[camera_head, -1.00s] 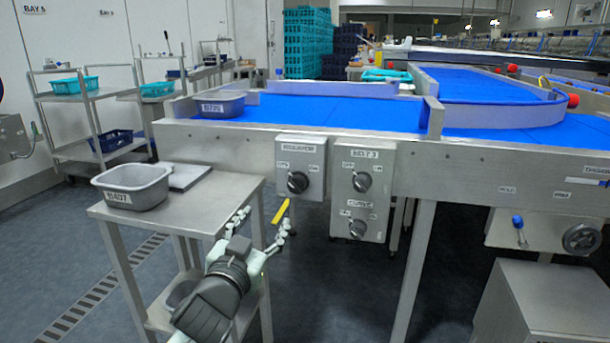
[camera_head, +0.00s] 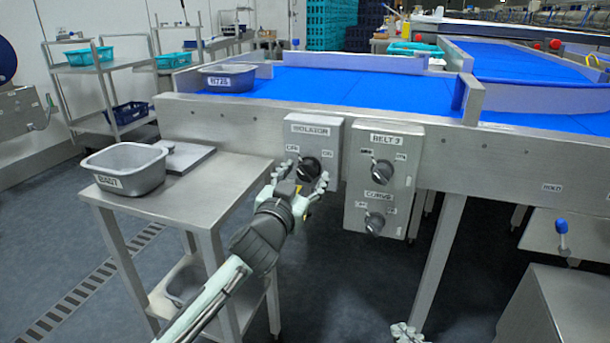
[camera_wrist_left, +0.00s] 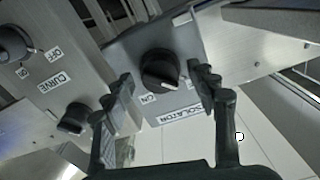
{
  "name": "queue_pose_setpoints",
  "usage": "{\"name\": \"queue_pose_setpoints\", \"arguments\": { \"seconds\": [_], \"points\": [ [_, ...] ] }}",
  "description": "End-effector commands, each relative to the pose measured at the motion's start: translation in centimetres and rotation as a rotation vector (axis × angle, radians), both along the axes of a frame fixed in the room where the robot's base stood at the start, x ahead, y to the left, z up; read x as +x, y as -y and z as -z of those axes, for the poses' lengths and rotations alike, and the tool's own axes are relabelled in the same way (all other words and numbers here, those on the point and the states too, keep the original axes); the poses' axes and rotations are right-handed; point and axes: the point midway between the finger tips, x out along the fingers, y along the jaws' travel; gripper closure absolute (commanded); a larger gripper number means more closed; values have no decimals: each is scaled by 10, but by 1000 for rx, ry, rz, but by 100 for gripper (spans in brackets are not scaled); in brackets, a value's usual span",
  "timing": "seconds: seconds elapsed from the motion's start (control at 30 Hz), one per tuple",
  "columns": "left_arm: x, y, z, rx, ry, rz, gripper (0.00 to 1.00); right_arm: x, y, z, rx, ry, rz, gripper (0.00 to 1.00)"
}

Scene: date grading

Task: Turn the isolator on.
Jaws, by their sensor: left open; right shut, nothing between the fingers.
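The isolator is a grey box (camera_head: 299,133) on the conveyor's side, with a black round knob (camera_head: 308,169) under OFF and ON labels. In the left wrist view the knob (camera_wrist_left: 160,70) has a pale mark pointing lower right, away from the ON label and towards the side where a finger hides the box. My left gripper (camera_head: 304,178) is open in front of the knob. Its fingers stand on either side of the knob in the left wrist view; contact cannot be told. My right gripper (camera_head: 406,331) is shut and empty at the bottom edge of the head view.
A BELT 3 and CURVE box (camera_head: 383,180) with two knobs hangs just right of the isolator. A steel side table (camera_head: 215,190) with a grey tub (camera_head: 128,168) stands to the left. Blue conveyor belts (camera_head: 345,88) run behind.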

Motion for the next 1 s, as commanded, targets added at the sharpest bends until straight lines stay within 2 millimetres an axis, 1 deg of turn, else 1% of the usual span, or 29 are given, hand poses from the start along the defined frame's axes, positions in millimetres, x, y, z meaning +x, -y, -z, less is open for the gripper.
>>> {"name": "queue_pose_setpoints", "arguments": {
  "seconds": [0.1, 0.33, 0.73, 0.93, 1.0],
  "points": [
    [5, 2, 0, 0, 0, 0, 42, 1, -1, -1, 3, 6, -2, 100],
    [5, 2, 0, 0, 0, 0, 42, 1, -1, -2, 4, 8, -2, 100],
    [5, 1, 0, 0, 0, 0, 92, 1, -1, -2, 4, 8, -2, 100],
    [5, 1, 0, 11, 4, 0, 92, 0, -1, -1, 1, -3, 0, 100],
    [5, 1, -1, 25, 8, 0, 92, -4, 5, 5, -15, -39, 8, 100]
  ]
}}
